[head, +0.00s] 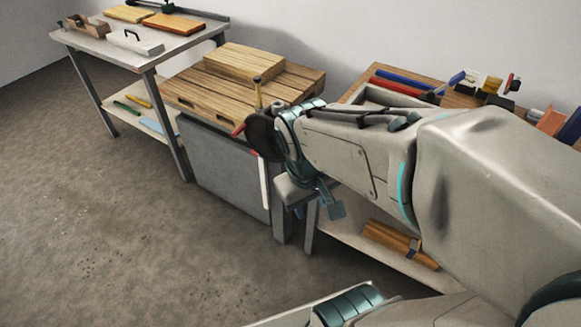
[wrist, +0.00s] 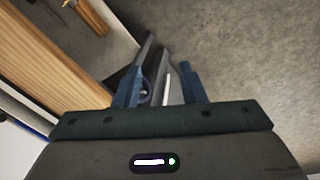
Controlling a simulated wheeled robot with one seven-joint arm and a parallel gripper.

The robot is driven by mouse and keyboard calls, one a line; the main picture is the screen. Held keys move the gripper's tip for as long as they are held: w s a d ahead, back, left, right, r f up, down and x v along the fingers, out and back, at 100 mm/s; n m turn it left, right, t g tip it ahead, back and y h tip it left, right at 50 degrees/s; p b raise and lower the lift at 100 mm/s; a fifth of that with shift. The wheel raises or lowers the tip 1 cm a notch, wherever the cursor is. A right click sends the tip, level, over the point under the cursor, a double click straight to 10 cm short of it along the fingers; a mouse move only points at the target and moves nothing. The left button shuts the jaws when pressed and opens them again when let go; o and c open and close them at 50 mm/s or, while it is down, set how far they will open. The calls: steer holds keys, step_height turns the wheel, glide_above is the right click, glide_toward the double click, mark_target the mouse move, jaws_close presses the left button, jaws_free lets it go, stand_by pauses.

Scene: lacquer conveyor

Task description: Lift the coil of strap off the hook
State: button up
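My gripper (head: 330,200) hangs low at the end of my arm, in front of the bench's right end in the head view. In the wrist view its two blue fingers (wrist: 163,70) stand apart with a gap between them. A small ring-like shape (wrist: 146,90) shows beside the left finger; I cannot tell if it is the coil. A dark round thing (head: 262,135) is at the bench corner in the head view, partly behind my wrist; it may be the coil of strap, but this is unclear. No hook can be made out clearly.
A wooden-topped bench (head: 195,92) carries a wooden block (head: 243,62). A white strip (head: 264,185) hangs at its corner. A tool table (head: 85,42) stands at the back left, a crowded shelf unit (head: 400,75) at the right. The floor (head: 110,225) at left is clear.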

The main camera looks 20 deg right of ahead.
steer(key=w+d+f+n+g+h+b, duration=0.1)
steer(key=w+d+f+n+h+b, duration=0.1)
steer(key=d+f+n+h+b, duration=0.5)
steer(key=w+d+f+n+g+h+b, duration=0.1)
steer(key=w+d+f+n+h+b, duration=0.3)
steer(key=f, duration=0.5)
steer(key=w+a+f+n+t+h+b, duration=0.1)
steer(key=w+a+f+n+t+b, duration=0.2)
steer(key=w+f+n+t, duration=0.45)
steer(key=w+a+f+n+t+h+b, duration=0.1)
steer(key=w+a+f+n+t+b, duration=0.3)
steer(key=n, duration=0.6)
steer(key=x, duration=1.5)
steer(key=shift+w+f, duration=0.2)
steer(key=shift+f, duration=0.2)
jaws_close()
